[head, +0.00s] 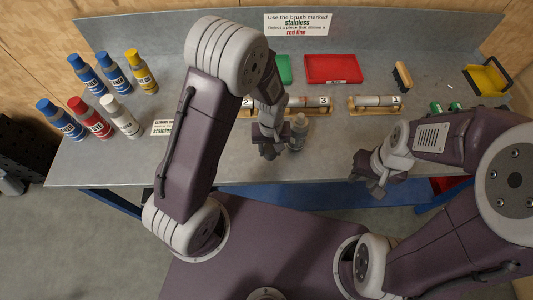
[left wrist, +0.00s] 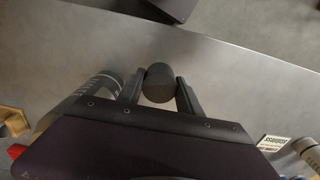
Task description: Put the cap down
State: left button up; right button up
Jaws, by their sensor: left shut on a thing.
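A dark round cap (left wrist: 158,83) is held between the two fingers of my left gripper (left wrist: 160,92) in the left wrist view. In the head view, my left gripper (head: 269,152) is over the front part of the bench and hides the cap. A grey bottle (head: 299,132) stands upright just to the right of that gripper. The bottle also shows in the left wrist view (left wrist: 98,86), left of the fingers. My right gripper (head: 371,178) is at the bench's front edge, away from the cap; its jaw opening is not clear.
The grey bench (head: 225,172) has clear metal between my left gripper and its front edge. Several coloured bottles (head: 98,122) stand at the left. A green tray (head: 283,70), a red tray (head: 333,69), a coil rack (head: 377,103) and a brush (head: 403,75) are further back.

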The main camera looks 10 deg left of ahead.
aim_at(267, 155)
pick_arm(q)
jog(key=shift+a+f, duration=0.4)
jog(key=shift+a, duration=0.25)
notch_tip(267, 155, down, 4)
jog(key=shift+r+p, duration=0.1)
jog(key=shift+p, duration=0.3)
jog(key=shift+w, duration=0.1)
jog(key=shift+f, duration=0.3)
jog(key=o, duration=1.3)
jog(key=shift+r, duration=0.15)
